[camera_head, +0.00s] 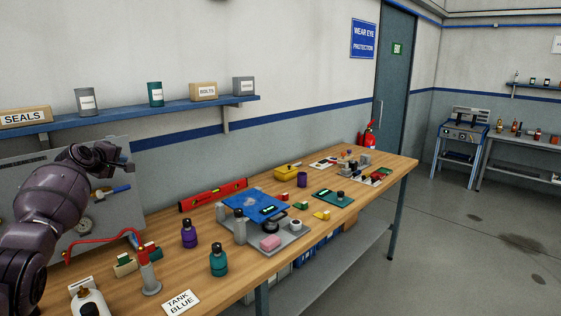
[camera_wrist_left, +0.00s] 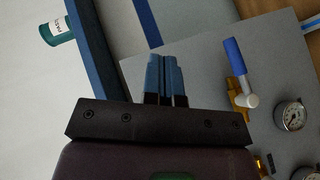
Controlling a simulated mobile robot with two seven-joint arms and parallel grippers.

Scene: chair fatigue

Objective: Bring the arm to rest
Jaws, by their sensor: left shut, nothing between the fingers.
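My left arm comes in from the left in the head view and bends over in front of the grey wall panel (camera_head: 128,212). My left gripper (camera_head: 118,163) is at the end of it, raised above the bench. In the left wrist view its two blue-tipped fingers (camera_wrist_left: 166,78) are side by side, shut and empty. A blue-handled valve (camera_wrist_left: 236,60) on the panel is to the right of the fingers there, apart from them. It also shows in the head view (camera_head: 121,189), just below the gripper. My right gripper is not in view.
A blue shelf (camera_head: 180,110) with cans and boxes is above. Open floor (camera_head: 450,250) is at right.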

